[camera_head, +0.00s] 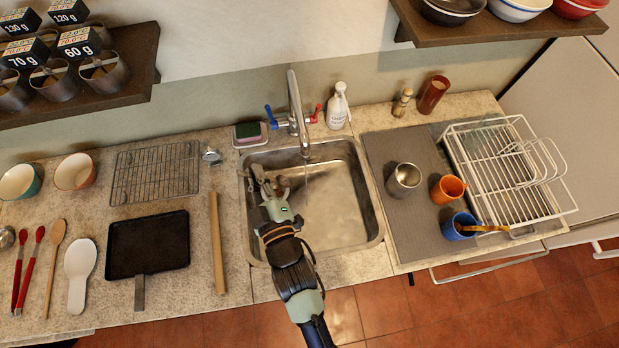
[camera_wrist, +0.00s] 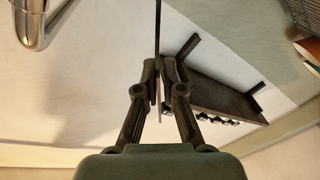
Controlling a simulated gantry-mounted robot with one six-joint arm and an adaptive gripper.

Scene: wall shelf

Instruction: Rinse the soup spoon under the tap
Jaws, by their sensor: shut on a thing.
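My gripper (camera_head: 272,187) is over the left part of the steel sink in the head view. In the wrist view its fingers (camera_wrist: 160,82) are closed on a thin dark handle (camera_wrist: 158,35), seen edge-on, which I take to be the soup spoon. The spoon's bowl cannot be made out in either view. The tap (camera_head: 295,100) stands behind the sink, with its spout curving forward over the basin, to the right of my gripper. Its curved metal spout (camera_wrist: 38,25) also shows at the top left of the wrist view.
The sink (camera_head: 345,235) has a raised rim. A soap bottle (camera_head: 338,106) and a sponge holder (camera_head: 250,134) flank the tap. A metal cup (camera_head: 404,178), orange mug (camera_head: 448,188), blue mug (camera_head: 458,226) and dish rack (camera_head: 505,180) stand right.

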